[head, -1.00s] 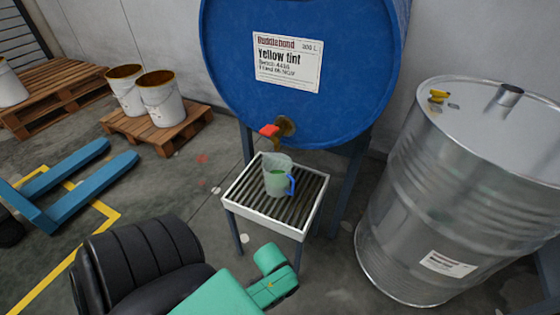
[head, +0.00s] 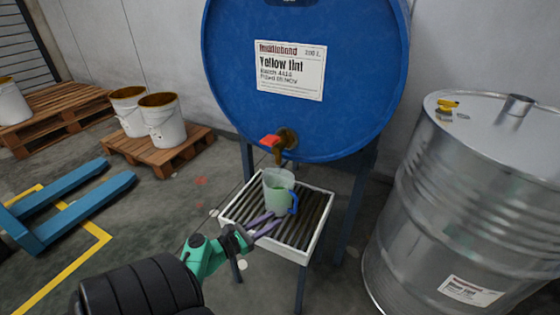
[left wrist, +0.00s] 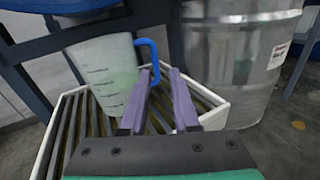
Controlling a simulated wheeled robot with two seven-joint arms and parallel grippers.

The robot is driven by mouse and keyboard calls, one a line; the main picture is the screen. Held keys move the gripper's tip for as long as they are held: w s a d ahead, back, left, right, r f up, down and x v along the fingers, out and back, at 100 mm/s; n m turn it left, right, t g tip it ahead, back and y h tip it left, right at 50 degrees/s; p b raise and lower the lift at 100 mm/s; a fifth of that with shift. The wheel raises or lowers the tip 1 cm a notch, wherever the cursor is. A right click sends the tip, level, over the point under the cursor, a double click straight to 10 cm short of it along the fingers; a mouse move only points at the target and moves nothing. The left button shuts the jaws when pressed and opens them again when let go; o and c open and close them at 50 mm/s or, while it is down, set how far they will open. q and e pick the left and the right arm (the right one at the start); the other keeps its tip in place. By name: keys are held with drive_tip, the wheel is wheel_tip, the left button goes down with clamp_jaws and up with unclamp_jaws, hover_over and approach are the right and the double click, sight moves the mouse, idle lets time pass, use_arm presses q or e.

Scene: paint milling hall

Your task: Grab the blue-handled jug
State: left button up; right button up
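The jug (head: 277,186) is pale green and translucent with a blue handle (head: 294,203). It stands upright on a slatted tray stand (head: 304,254), below the tap of a blue drum. My left gripper (head: 265,224) is at the near side of the tray, short of the jug. In the left wrist view, the jug (left wrist: 101,72) is left of the fingers and its blue handle (left wrist: 153,52) shows just beyond the left fingertip. The two purple fingers (left wrist: 162,74) are apart with nothing between them. My right gripper is not in view.
The blue drum (head: 300,115) with a red-levered tap (head: 272,141) overhangs the tray. A steel drum (head: 440,200) stands at the right. Pallets with white buckets (head: 163,118) and blue forks (head: 75,210) are at the left.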

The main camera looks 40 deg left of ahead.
sight(282, 196)
use_arm(q)
drive_tip(key=w+n, duration=0.1)
drive_tip(key=w, duration=1.3)
drive_tip(key=shift+w+d+r+b, duration=0.2)
drive_tip(key=shift+w+b, duration=0.05)
drive_tip(key=shift+b, duration=0.2)
drive_tip(key=shift+s, duration=0.1)
clamp_jaws()
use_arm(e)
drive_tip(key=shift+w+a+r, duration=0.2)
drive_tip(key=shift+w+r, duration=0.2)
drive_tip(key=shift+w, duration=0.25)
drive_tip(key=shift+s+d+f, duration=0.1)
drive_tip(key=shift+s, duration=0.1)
use_arm(q)
drive_tip(key=shift+r, duration=0.1)
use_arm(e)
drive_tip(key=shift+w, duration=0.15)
